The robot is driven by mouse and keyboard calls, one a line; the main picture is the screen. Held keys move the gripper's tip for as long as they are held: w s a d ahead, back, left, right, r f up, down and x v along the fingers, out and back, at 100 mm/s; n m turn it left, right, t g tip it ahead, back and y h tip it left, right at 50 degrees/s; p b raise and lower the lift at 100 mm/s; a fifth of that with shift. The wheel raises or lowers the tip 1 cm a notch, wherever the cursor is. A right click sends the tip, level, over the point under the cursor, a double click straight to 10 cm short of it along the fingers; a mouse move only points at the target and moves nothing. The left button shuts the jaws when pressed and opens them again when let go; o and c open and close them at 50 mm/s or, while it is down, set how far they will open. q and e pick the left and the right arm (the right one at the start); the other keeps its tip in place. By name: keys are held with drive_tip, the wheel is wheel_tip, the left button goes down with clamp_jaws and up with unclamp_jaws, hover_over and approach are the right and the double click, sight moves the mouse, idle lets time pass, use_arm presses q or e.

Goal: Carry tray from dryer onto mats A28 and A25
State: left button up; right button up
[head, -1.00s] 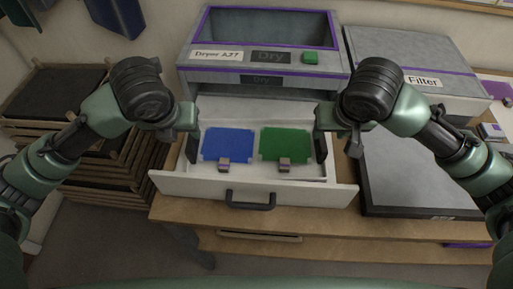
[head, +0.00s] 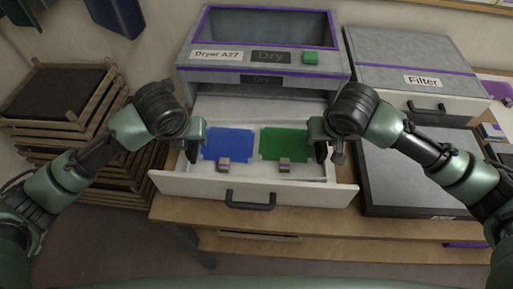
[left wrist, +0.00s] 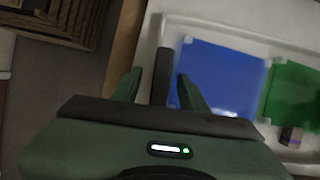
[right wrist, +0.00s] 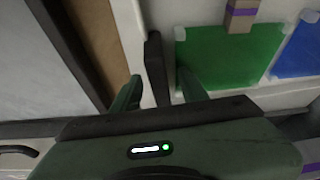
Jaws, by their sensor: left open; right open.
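A white tray (head: 255,176) sits in the pulled-out drawer (head: 310,194) of the dryer (head: 228,68). A blue sheet (head: 229,143) and a green sheet (head: 285,143) lie on it, each with a small block at its front edge. My left gripper (head: 193,152) is open at the tray's left side; in the left wrist view its fingers stand on either side of a black handle (left wrist: 162,75). My right gripper (head: 321,150) is open at the right side; in the right wrist view its fingers flank another black handle (right wrist: 155,68). Contact cannot be told. No label A28 or A25 is readable.
A grey filter box (head: 400,65) stands right of the dryer, with a dark flat panel (head: 415,175) in front of it; the panel's small label is unreadable. A wooden rack (head: 60,95) stands at the left. The wooden bench (head: 290,242) continues below the drawer.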

use_arm(q)
clamp_jaws()
use_arm(e)
clamp_jaws()
idle(1.0)
